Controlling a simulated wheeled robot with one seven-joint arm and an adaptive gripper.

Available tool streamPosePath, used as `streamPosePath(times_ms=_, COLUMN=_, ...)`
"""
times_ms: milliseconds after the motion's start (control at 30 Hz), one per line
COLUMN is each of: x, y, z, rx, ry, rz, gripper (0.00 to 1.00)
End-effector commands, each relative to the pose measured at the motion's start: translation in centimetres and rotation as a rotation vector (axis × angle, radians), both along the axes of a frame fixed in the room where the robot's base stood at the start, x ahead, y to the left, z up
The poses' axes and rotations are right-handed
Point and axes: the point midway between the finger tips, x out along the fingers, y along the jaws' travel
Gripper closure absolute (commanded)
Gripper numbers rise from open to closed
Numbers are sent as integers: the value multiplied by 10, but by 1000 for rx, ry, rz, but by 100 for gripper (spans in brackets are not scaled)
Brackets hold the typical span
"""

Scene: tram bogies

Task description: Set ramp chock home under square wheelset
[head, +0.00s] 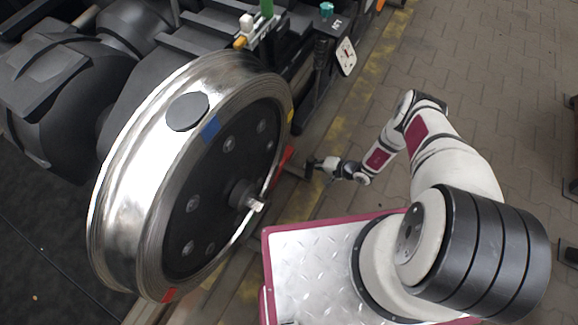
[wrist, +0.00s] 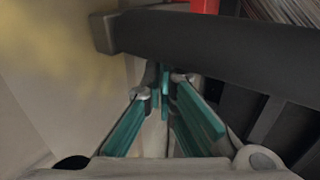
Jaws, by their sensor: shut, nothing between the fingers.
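A large steel wheel (head: 140,165) with a dark bolted face fills the left-centre of the head view. A narrow red piece (head: 283,160), which may be the ramp chock, lies low against the wheel's right side. Its exact shape and seating are hard to tell. My gripper (head: 311,168) is just right of the red piece, low by the rail. In the wrist view my gripper's teal fingers (wrist: 164,92) are shut with nothing between them. A dark bar (wrist: 220,50) crosses just beyond the fingertips; contact is unclear. A red part (wrist: 205,5) shows behind the bar.
The dark bogie frame (head: 160,60) stands behind the wheel. A worn yellow line (head: 372,75) runs along the paving. Clear paved floor (head: 480,90) lies to the right.

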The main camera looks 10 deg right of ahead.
Motion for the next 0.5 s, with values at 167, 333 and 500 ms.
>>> streamPosePath(times_ms=167, x=0, y=0, z=0, rx=0, ry=0, rz=0, gripper=100)
streamPosePath(times_ms=333, x=-1, y=1, z=0, rx=0, ry=1, rz=-1, gripper=100)
streamPosePath(times_ms=500, x=-6, y=5, z=1, rx=0, ry=1, rz=-1, gripper=100)
